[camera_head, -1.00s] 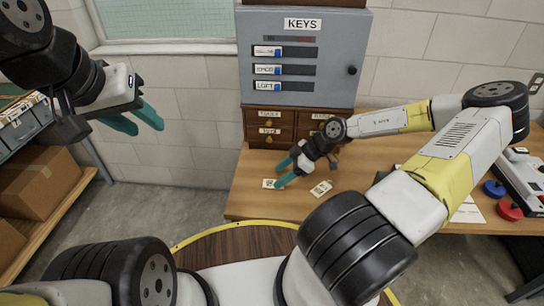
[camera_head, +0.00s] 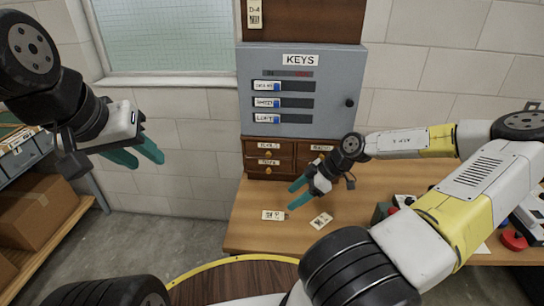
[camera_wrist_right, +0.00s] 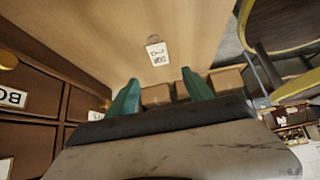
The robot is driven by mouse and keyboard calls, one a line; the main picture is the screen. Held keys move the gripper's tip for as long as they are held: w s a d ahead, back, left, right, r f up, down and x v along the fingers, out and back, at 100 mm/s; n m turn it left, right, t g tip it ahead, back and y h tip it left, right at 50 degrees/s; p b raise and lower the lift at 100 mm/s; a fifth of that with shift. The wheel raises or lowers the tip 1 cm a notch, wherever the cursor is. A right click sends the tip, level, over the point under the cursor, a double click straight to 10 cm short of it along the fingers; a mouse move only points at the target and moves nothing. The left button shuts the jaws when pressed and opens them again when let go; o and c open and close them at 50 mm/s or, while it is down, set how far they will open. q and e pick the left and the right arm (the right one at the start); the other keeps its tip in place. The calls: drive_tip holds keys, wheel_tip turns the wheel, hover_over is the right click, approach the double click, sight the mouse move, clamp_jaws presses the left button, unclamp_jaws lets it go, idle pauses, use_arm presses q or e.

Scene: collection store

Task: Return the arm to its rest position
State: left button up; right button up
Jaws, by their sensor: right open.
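My right arm reaches in from the right over the wooden table (camera_head: 245,232). Its gripper (camera_head: 296,194) is open, with teal fingers apart and nothing between them, above the table in front of the small drawers. The right wrist view shows the two fingers (camera_wrist_right: 161,92) spread, with a white key tag (camera_wrist_right: 157,52) lying on the wood beyond them. In the head view two tags, a left one (camera_head: 273,214) and a right one (camera_head: 321,220), lie on the table. My left gripper (camera_head: 140,153) is open and empty in the air at the left, apart from everything.
The grey KEYS cabinet (camera_head: 335,105) stands on a wooden drawer unit (camera_head: 283,161) at the table's back. A red round object (camera_head: 513,240) is at the right. A shelf with cardboard boxes (camera_head: 40,208) stands at the left. A round, yellow-edged wooden surface (camera_head: 235,280) is in front.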

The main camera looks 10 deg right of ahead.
drive_tip(key=w+r+n+t+h, duration=0.4)
drive_tip(key=w+n, duration=0.3)
drive_tip(key=n, duration=0.8)
drive_tip(key=a+r+n+t, duration=0.1)
drive_tip(key=a+r+n, duration=0.5)
drive_tip(key=r+n, duration=0.9)
drive_tip(key=s+a+r+n, duration=0.5)
drive_tip(key=s+r+n, duration=0.45)
drive_tip(key=n, duration=0.75)
drive_tip(key=s+d+r+n+g+h, duration=0.1)
drive_tip(key=s+d+n, duration=0.4)
drive_tip(key=s+n, duration=0.5)
drive_tip(key=s+r, duration=0.1)
drive_tip(key=s, duration=0.2)
drive_tip(key=shift+s+d+n, duration=0.2)
drive_tip(key=shift+s+n, duration=0.05)
drive_tip(key=shift+n, duration=0.15)
